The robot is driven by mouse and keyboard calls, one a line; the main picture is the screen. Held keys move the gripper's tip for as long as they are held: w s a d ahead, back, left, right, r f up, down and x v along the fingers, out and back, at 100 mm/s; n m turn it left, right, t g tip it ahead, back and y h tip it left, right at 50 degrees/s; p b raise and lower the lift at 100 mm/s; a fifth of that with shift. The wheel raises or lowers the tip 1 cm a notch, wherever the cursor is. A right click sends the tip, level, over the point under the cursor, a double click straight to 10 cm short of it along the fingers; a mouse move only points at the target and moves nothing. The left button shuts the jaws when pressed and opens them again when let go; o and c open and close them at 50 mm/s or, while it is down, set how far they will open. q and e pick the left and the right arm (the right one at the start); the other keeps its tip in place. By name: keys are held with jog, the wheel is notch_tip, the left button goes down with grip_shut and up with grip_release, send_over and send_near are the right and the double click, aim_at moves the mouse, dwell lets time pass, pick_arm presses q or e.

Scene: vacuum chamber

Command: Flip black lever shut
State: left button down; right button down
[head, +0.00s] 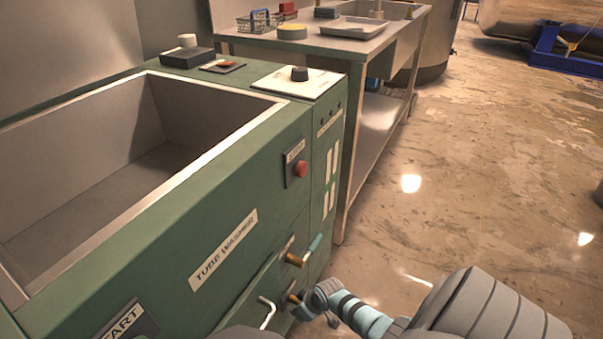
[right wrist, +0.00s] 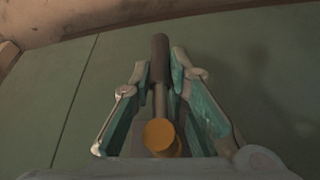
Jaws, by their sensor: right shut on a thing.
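The black lever (right wrist: 160,58) has a dark grip on a thin metal stem, with a brass round end (right wrist: 160,135), in the right wrist view. My right gripper (right wrist: 163,70) has its two teal-padded fingers closed around the lever. In the head view my right gripper (head: 307,304) is low at the front of the green tube washer (head: 215,215), beside a brass valve fitting. Much of the black lever is hidden there by the gripper. My left gripper is not in view.
A red button (head: 301,169) is higher on the panel. A steel-topped bench (head: 400,40) stands behind. The floor (head: 460,190) to the right is clear.

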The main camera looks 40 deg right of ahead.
dwell(0.3)
jog(key=shift+w+d+r+t+h+p, duration=0.1)
jog(key=shift+d+t+h+p, duration=0.25)
jog(key=shift+h+p, duration=0.8)
pick_arm(q)
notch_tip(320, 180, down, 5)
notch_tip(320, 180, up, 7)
jog(key=b, duration=0.3)
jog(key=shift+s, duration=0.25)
pick_arm(e)
jog(key=shift+w+d+r+n+t+h, duration=0.15)
jog(key=shift+d+n+t+h, duration=0.25)
jog(key=shift+h, duration=0.65)
jog(key=shift+w+d+r+n+t+h, duration=0.15)
jog(key=shift+d+n+t+h, duration=0.25)
jog(key=shift+h, duration=0.6)
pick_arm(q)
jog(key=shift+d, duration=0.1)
pick_arm(e)
jog(key=c, duration=1.6)
grip_release()
jog(key=shift+o, duration=0.2)
